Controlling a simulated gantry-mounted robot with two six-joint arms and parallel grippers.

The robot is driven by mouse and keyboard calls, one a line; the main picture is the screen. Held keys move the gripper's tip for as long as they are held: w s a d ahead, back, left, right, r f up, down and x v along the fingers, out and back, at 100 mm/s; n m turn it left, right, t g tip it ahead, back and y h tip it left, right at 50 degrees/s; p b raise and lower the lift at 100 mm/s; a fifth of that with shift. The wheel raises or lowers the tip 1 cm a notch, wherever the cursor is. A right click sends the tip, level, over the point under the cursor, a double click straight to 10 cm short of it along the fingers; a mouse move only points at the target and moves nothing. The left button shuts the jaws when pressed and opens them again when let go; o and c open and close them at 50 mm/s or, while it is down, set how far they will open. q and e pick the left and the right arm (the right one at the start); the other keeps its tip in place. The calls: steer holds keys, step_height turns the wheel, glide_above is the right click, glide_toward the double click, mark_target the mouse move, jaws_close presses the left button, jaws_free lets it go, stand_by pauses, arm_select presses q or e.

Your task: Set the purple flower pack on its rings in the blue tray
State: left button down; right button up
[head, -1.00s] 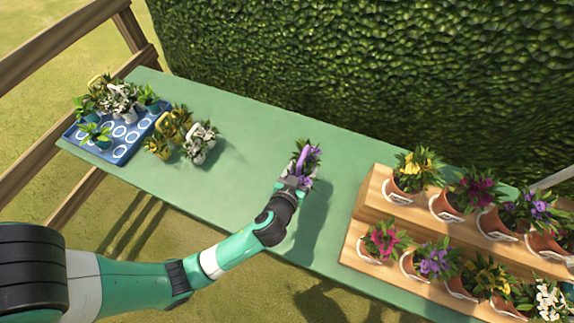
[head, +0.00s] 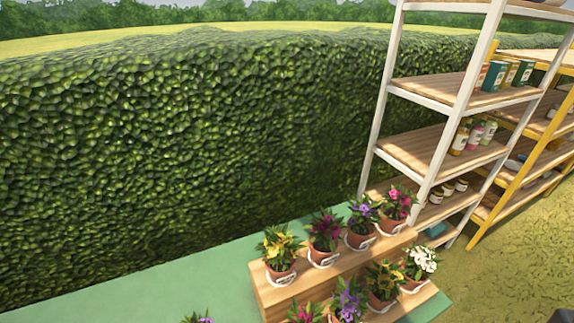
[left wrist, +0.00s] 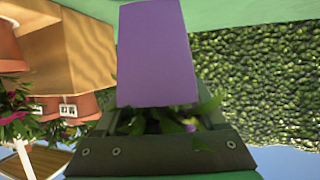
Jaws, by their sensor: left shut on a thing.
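The purple flower pack shows in the left wrist view as a broad flat purple part (left wrist: 156,55) with leaves and a small purple bloom below it. My left gripper (left wrist: 162,132) is shut on the pack, its grey jaw parts along the lower part of that view. In the head view only the top of the purple flowers (head: 198,318) shows at the bottom edge; the gripper there is out of frame. The blue tray and its rings are in neither current view. My right gripper is not seen.
A stepped wooden stand (head: 262,295) holds several potted flowers on the green table (head: 130,285). It also shows at left in the wrist view (left wrist: 70,55). A hedge (head: 180,140) runs behind, and white-framed shelves (head: 440,150) stand at right.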

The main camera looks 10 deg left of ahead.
arm_select(q)
steer(key=w+d+r+m+t+h, duration=0.1)
steer(key=d+r+m+h, duration=0.3)
steer(key=d, duration=0.1)
steer(key=s+r+p, duration=0.3)
steer(key=r+p, duration=1.1)
steer(key=p, duration=0.1)
steer(key=s+r+p, duration=0.3)
steer(key=r+p, duration=1.1)
steer(key=p, duration=0.2)
steer(key=shift+s, duration=0.2)
